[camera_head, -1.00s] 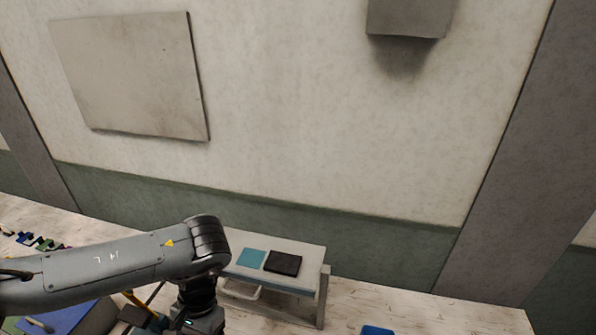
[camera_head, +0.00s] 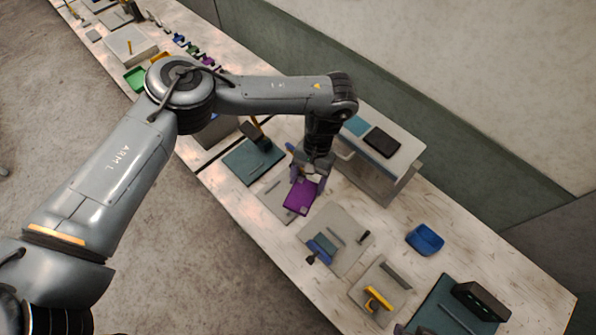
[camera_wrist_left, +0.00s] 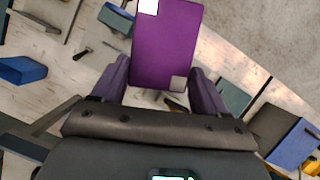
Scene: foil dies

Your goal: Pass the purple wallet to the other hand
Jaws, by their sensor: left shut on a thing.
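The purple wallet (camera_head: 299,197) is a flat rectangle with a pale patch near its lower edge in the head view. My left gripper (camera_head: 307,181) points down over the bench and is shut on the wallet. In the left wrist view the wallet (camera_wrist_left: 165,45) sticks out from between the two purple-grey fingers, with a white patch at its far corner and a grey one at its near corner. I cannot tell its exact height above the bench. My right gripper shows in neither view.
A raised grey stand (camera_head: 403,157) with a black flat item (camera_head: 382,142) is right of the gripper. Grey mats with small tools (camera_head: 336,240) cover the bench in front. A teal mat (camera_head: 253,161) lies left. A wall runs behind.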

